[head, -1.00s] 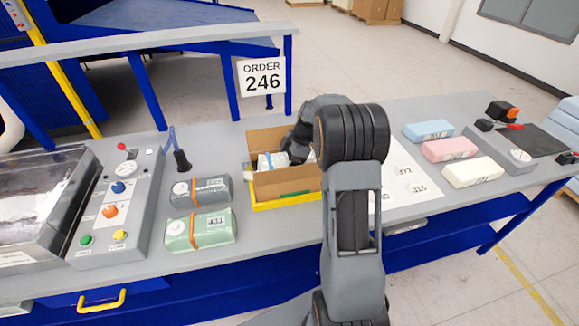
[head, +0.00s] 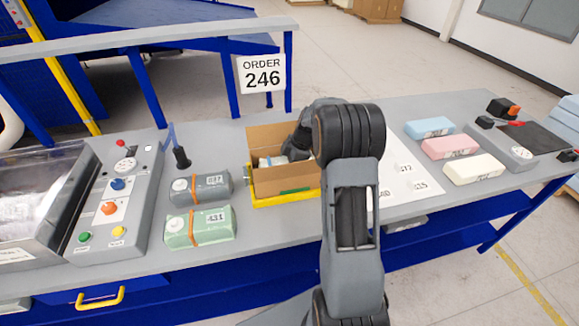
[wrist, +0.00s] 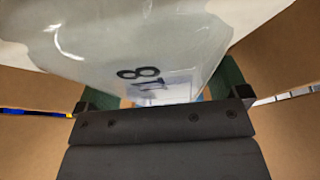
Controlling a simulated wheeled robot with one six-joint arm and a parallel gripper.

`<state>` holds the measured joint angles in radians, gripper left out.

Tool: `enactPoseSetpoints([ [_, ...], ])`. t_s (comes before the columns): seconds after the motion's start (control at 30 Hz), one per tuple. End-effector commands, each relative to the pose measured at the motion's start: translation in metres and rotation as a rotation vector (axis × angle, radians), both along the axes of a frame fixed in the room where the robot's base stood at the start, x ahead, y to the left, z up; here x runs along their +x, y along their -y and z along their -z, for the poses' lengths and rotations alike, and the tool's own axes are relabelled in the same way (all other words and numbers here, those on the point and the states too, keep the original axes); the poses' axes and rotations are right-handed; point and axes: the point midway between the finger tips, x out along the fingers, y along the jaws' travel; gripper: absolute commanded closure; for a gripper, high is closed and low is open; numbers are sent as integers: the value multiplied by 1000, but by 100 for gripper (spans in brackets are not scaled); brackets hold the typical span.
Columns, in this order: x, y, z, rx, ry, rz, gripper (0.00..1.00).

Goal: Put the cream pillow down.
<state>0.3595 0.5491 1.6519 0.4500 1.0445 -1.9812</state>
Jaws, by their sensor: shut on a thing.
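The cream pillow (wrist: 140,40) fills the upper middle of the wrist view, pale and shiny, with a printed label on its near end. My gripper (wrist: 160,88) is shut on it, with a green-padded finger at each side. Brown cardboard walls (wrist: 285,125) lie around it in that view. In the head view my gripper (head: 296,148) is down inside the open cardboard box (head: 285,181), near its right side. A pale item with a label (head: 271,161) shows in the box, left of the gripper; I cannot tell whether it is the held pillow. The pillow's underside is hidden.
The box sits in a yellow tray (head: 288,200). Grey (head: 212,187) and green (head: 208,228) strapped packs lie to its left, beside a button panel (head: 112,200). Blue, pink and cream blocks (head: 474,169) lie to the right past a white sheet (head: 405,185).

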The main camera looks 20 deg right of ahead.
Motion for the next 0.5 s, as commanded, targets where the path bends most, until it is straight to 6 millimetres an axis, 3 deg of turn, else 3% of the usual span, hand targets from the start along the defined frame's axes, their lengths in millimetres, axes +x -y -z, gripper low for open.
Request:
enactPoseSetpoints([
  [0.13,-3,-1,7,7,-13,1,29],
  [0.17,-3,-1,7,8,-14,1,4],
  [0.2,-3,-2,8,8,-15,1,0],
  [0.5,-4,-2,6,11,-19,2,0],
])
